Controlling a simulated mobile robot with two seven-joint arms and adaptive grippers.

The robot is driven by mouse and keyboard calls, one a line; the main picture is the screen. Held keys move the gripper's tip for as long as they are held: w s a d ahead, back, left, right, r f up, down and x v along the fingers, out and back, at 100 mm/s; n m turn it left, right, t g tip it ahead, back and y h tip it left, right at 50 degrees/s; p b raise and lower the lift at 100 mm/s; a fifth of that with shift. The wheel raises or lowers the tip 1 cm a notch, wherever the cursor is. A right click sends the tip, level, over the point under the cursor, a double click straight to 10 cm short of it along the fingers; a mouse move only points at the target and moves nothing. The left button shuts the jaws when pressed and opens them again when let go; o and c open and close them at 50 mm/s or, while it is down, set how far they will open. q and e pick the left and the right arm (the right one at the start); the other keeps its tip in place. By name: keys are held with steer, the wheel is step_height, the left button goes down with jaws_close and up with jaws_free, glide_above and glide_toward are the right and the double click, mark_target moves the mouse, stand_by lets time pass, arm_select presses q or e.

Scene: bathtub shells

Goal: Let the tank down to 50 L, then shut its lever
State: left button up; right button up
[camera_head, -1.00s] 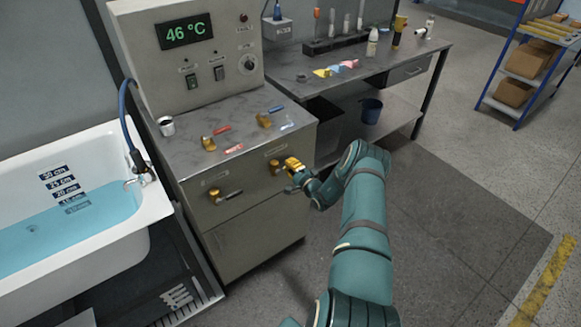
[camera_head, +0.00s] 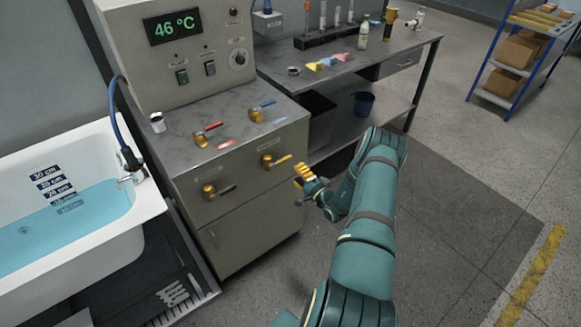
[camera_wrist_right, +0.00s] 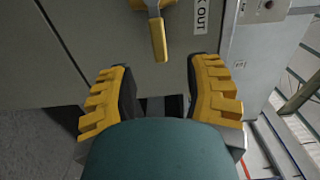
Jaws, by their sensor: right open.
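The tub (camera_head: 140,218) at the left holds blue water (camera_head: 85,225), its surface among the lower of several cm marks (camera_head: 55,187); no litre reading is legible. On the cabinet front, a yellow lever (camera_head: 278,160) points right and slightly up. Left of it, a dark-handled lever (camera_head: 220,191) has a brass body. My right gripper (camera_head: 304,178) is open and empty, just right of the yellow lever and apart from it. In the right wrist view, the yellow lever (camera_wrist_right: 158,38) lies ahead, between and beyond the open fingers (camera_wrist_right: 160,72). My left gripper is not in view.
A panel display (camera_head: 173,27) reads 46 °C. A workbench (camera_head: 390,55) stands behind at the right.

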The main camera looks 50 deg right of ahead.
steer(key=shift+v, duration=1.3)
steer(key=shift+w+a, duration=0.1)
